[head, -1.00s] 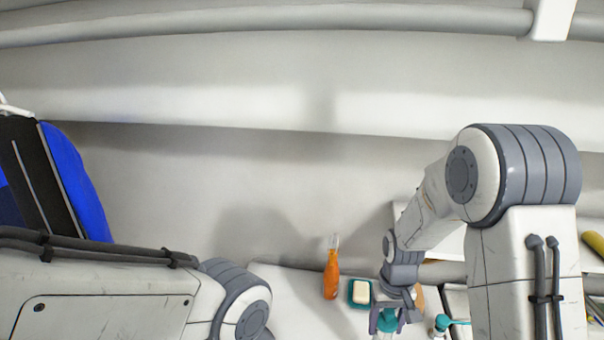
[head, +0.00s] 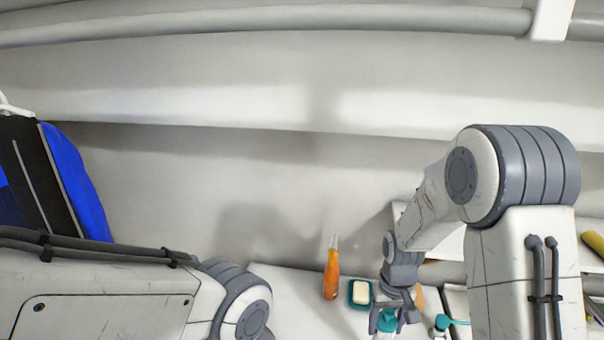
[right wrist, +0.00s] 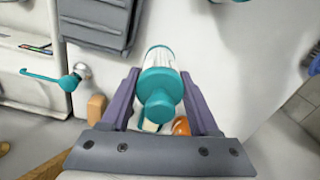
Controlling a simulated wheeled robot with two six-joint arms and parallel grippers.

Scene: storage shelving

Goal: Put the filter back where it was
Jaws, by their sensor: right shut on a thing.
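My right gripper (right wrist: 160,76) is shut on a white and teal cylinder, which I take as the filter (right wrist: 160,88). The fingers sit on either side of it in the right wrist view, with its teal end toward the camera. In the head view the right gripper (head: 396,315) is at the lower right, and the filter (head: 387,321) shows at its tip near the bottom edge. Whether the filter touches the white surface below I cannot tell. My left gripper is out of view; only part of that arm shows at the lower left.
A teal dish with a cream bar (head: 360,293) lies left of the right gripper. An orange-handled object (head: 331,274) stands left of that. A teal item with a metal end (right wrist: 62,80) and a tan piece (right wrist: 97,106) are near. A blue and black bag (head: 72,180) is far left.

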